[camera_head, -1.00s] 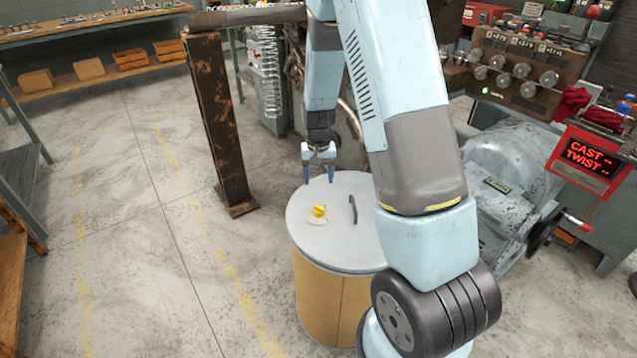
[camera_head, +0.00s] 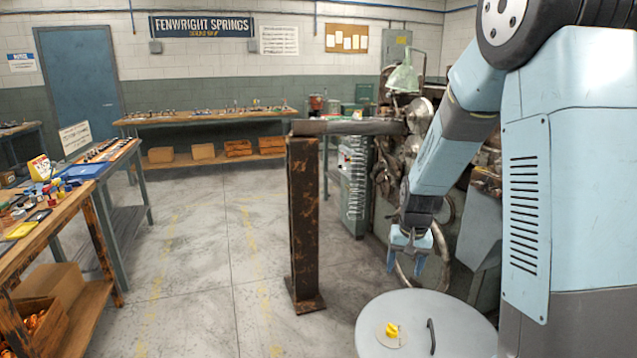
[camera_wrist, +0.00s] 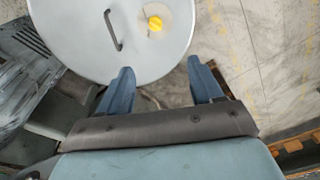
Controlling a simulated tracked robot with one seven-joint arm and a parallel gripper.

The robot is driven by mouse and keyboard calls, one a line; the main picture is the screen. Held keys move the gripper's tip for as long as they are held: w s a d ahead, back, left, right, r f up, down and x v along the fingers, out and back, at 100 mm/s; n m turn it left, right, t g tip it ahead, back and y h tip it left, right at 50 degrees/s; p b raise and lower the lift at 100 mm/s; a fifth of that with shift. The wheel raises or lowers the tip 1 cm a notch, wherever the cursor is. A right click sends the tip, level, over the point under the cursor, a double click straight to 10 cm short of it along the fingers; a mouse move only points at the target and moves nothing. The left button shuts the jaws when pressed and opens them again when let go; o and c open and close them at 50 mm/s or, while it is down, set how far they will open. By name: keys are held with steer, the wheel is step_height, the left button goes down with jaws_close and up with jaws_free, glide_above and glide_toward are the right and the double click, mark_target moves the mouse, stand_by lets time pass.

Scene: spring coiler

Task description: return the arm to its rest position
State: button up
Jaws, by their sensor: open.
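My arm reaches in from the right in the head view. My gripper (camera_head: 406,262) hangs with its blue fingers pointing down, apart and with nothing between them. It is above and behind the round grey drum lid (camera_head: 455,312). In the wrist view my gripper (camera_wrist: 160,82) also shows open and empty, with the lid (camera_wrist: 75,45) beyond the fingertips. A small yellow piece (camera_head: 392,330) sits on a pale disc on the lid. A dark curved handle (camera_head: 432,337) is beside it.
A rusty brown post (camera_head: 303,225) stands left of my gripper, with a hanging coil spring (camera_head: 355,185) behind it. Machinery (camera_head: 465,215) is behind and right of my arm. Workbenches (camera_head: 100,190) stand at the left and back. The floor (camera_head: 215,270) between is open.

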steer(key=s+r+n+t, duration=0.2)
steer(key=s+r+t, duration=0.2)
steer(key=s+r, duration=1.8)
steer(key=s+d, duration=0.1)
steer(key=s, duration=0.2)
steer(key=shift+r, duration=0.35)
steer(key=shift+s, duration=0.1)
